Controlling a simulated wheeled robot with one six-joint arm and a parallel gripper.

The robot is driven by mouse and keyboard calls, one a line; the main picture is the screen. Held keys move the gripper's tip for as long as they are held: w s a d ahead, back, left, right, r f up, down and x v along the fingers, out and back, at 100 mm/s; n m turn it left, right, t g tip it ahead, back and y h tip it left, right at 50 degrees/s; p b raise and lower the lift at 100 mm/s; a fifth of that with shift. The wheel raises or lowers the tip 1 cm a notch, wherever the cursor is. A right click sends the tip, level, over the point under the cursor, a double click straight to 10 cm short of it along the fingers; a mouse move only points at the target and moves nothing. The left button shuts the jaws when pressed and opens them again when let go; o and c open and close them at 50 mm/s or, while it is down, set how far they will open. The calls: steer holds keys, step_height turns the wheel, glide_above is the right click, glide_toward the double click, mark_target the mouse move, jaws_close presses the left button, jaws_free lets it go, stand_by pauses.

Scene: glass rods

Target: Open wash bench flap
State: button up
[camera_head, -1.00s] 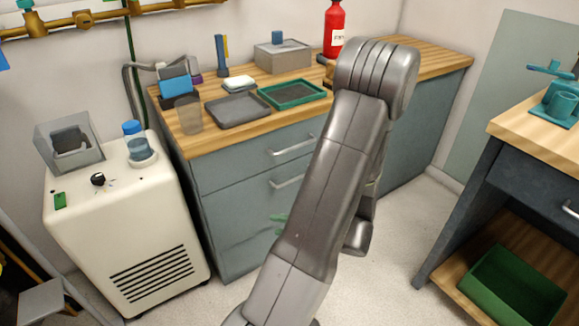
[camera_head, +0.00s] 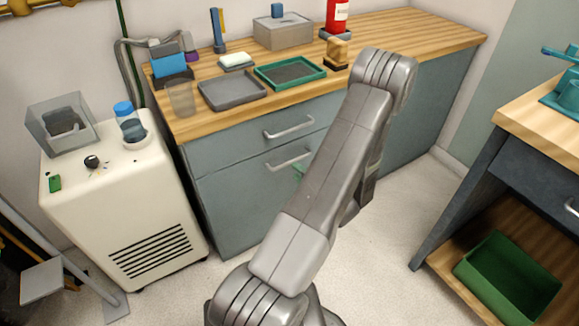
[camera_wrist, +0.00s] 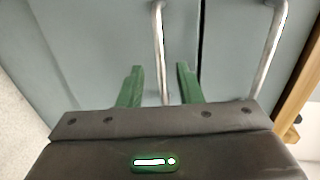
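The wash bench (camera_head: 240,220) is a grey-blue cabinet with a wooden top. Its front has two bar handles, an upper one (camera_head: 288,127) and a lower one (camera_head: 288,160). The panels look closed. My gripper (camera_wrist: 159,82) has green fingers and is open. In the wrist view the lower handle (camera_wrist: 160,50) runs between the fingers, with a gap on both sides. Its near end is hidden behind the gripper body. The upper handle (camera_wrist: 268,50) lies to the right. In the head view my arm hides most of the gripper; a bit of green shows just below the lower handle.
On the bench top stand a grey tray (camera_head: 205,97), a green tray (camera_head: 258,75), a grey box (camera_head: 283,45) and a red bottle (camera_head: 337,14). A white machine (camera_head: 75,225) stands close on the left. A second table with a green bin (camera_head: 462,267) is right. Floor between is clear.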

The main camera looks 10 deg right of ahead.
steer(key=shift+x, duration=2.75)
jaws_close()
